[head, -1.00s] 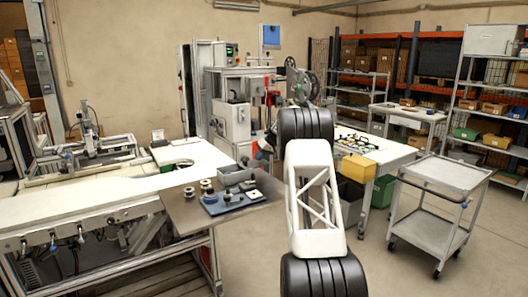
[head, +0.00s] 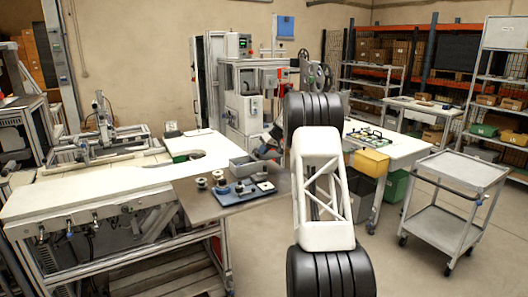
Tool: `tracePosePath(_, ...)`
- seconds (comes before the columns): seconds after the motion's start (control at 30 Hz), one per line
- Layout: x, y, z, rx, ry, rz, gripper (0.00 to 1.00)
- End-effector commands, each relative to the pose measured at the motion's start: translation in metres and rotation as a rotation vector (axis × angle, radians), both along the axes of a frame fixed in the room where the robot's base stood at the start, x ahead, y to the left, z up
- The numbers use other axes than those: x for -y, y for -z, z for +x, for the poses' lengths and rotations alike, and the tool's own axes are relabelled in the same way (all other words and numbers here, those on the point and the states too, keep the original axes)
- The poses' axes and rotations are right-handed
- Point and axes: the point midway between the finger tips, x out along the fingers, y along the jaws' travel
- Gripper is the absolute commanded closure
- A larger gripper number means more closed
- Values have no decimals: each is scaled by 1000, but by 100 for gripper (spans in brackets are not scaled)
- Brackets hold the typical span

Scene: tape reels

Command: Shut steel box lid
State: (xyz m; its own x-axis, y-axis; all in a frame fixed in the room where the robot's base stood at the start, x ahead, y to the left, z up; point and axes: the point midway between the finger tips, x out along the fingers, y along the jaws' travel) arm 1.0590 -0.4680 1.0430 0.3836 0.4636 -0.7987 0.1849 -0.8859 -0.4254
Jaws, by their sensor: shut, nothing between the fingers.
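The steel box (head: 243,169) is a small grey open-topped box at the back of the dark side table. A dark slanted shape at its right end may be its raised lid or part of my gripper; I cannot tell them apart clearly. My gripper (head: 267,151) shows only as a small dark shape left of my upper arm joint, close to the right end of the box. It looks shut and empty. My arm hides much of what lies behind it, and I cannot tell whether the gripper touches the box.
A blue tray (head: 243,196) with small parts lies in front of the box, with several reels (head: 218,183) beside it. A white workbench (head: 100,190) adjoins on the left. A yellow bin (head: 371,162) and a grey cart (head: 463,170) stand on the right.

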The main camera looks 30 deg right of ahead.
Motion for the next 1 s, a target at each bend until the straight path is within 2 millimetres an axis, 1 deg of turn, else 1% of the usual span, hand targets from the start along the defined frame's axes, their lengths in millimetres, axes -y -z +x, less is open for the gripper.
tracePosePath(0.47,-54,-1,1,0,-1,0,100)
tracePosePath(0.8,-101,-1,2,0,-2,-1,100)
tracePosePath(0.9,-111,-1,2,1,-2,-1,100)
tracePosePath(1.0,-116,0,2,0,-1,0,100)
